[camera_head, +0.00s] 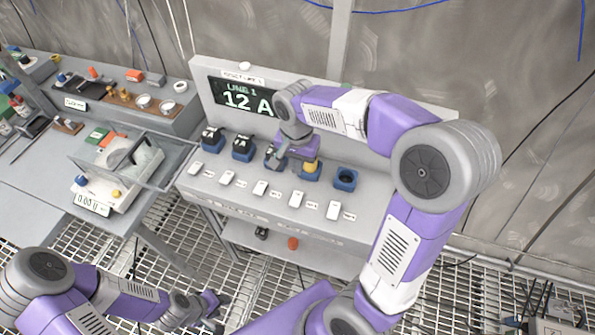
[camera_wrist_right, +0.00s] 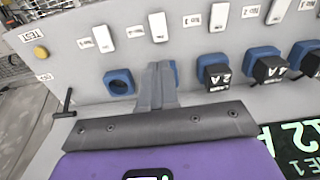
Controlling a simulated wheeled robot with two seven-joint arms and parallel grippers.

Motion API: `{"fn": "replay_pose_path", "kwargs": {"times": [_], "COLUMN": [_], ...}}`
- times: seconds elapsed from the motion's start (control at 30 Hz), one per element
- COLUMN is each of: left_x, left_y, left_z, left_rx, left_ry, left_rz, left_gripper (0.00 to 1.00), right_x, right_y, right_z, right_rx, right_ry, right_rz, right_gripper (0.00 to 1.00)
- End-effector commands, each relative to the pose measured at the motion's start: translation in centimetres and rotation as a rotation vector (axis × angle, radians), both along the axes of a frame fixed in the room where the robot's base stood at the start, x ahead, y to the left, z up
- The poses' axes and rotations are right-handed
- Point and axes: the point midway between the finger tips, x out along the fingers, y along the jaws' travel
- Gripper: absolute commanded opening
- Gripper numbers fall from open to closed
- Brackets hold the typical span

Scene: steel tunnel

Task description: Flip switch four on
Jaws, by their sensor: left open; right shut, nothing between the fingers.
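A row of white rocker switches runs along the front of the grey sloped panel (camera_head: 210,185) in the head view. The fourth from the left (camera_head: 296,199) shows there, and in the right wrist view it is the second from the left (camera_wrist_right: 158,27). Its number and its on or off position are too small to tell. My right gripper (camera_wrist_right: 160,72) is shut and empty. It is over the row of blue sockets, in front of the fourth one and apart from the switches. My left gripper (camera_head: 212,302) is open and empty, low at the left over the floor grating.
Black fuse plugs (camera_head: 212,138) sit in blue sockets behind the switches; the rightmost socket (camera_head: 345,179) is empty. The display (camera_head: 243,98) reads LINE 1, 12 A. A yellow button (camera_wrist_right: 41,52) marked TEST is on the panel. A cluttered bench (camera_head: 35,175) stands left.

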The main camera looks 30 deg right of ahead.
Motion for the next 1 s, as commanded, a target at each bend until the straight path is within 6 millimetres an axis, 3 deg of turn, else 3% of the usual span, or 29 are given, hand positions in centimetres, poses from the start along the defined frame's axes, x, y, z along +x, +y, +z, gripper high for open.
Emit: {"fn": "replay_pose_path", "kwargs": {"times": [0.3, 0.5, 0.7, 1.0], "left_x": [0.0, 0.0, 0.0, 0.0], "left_y": [0.0, 0.0, 0.0, 0.0], "left_z": [-2.3, -3.3, -3.7, -3.7], "left_rx": [0.000, 0.000, 0.000, 0.000], "left_ry": [0.000, 0.000, 0.000, 0.000], "left_rz": [0.000, 0.000, 0.000, 0.000], "left_gripper": [0.43, 0.43, 0.43, 0.43], "right_x": [0.0, 0.1, 0.1, 0.1], "right_y": [-0.1, -0.2, -0.2, -0.2], "right_z": [-7.2, -10.6, -12.1, -12.2], "right_rx": [-0.001, -0.001, 0.000, 0.000], "right_ry": [0.006, 0.003, 0.001, 0.000], "right_rz": [0.000, 0.000, -0.001, -0.001], "right_gripper": [0.00, 0.00, 0.00, 0.00]}}
